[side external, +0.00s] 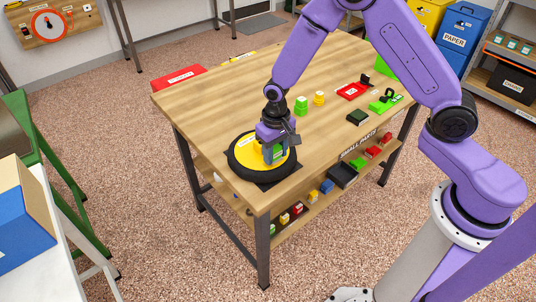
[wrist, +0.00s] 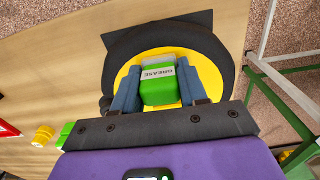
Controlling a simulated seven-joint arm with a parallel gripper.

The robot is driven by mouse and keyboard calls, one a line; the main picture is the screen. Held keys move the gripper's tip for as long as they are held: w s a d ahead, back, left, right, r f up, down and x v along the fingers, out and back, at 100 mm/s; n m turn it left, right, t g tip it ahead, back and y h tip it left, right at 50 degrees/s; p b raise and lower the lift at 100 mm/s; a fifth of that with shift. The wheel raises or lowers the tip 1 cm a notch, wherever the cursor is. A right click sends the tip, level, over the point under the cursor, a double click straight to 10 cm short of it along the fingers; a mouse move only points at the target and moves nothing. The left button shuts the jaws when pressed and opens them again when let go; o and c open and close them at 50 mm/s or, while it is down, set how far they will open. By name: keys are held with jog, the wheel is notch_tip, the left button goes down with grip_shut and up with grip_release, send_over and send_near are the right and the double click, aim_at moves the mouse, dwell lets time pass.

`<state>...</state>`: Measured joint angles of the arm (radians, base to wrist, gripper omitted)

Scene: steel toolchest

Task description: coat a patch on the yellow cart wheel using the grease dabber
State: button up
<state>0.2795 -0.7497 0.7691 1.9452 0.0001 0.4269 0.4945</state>
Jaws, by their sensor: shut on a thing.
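The yellow cart wheel (side external: 241,150) with its black tyre lies flat on a dark mat (side external: 277,182) near the front corner of the wooden table. My gripper (side external: 273,150) is above the wheel and shut on the green grease dabber (side external: 279,154). In the wrist view the dabber (wrist: 157,92), with a pale GREASE label, sits between both fingers over the yellow face of the wheel (wrist: 203,68). The dabber's lower end is hidden, so I cannot tell whether it touches the wheel. No coated patch is visible.
Green (side external: 301,106) and yellow (side external: 319,98) small pieces stand behind the wheel on the table (side external: 225,95). A red tray (side external: 353,91) and green parts are at the right. The table between is clear.

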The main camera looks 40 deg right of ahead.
aim_at(262, 169)
jog(key=shift+d, duration=1.05)
jog(key=shift+a, duration=3.35)
notch_tip(262, 169, up, 8)
jog(key=shift+d, duration=0.1)
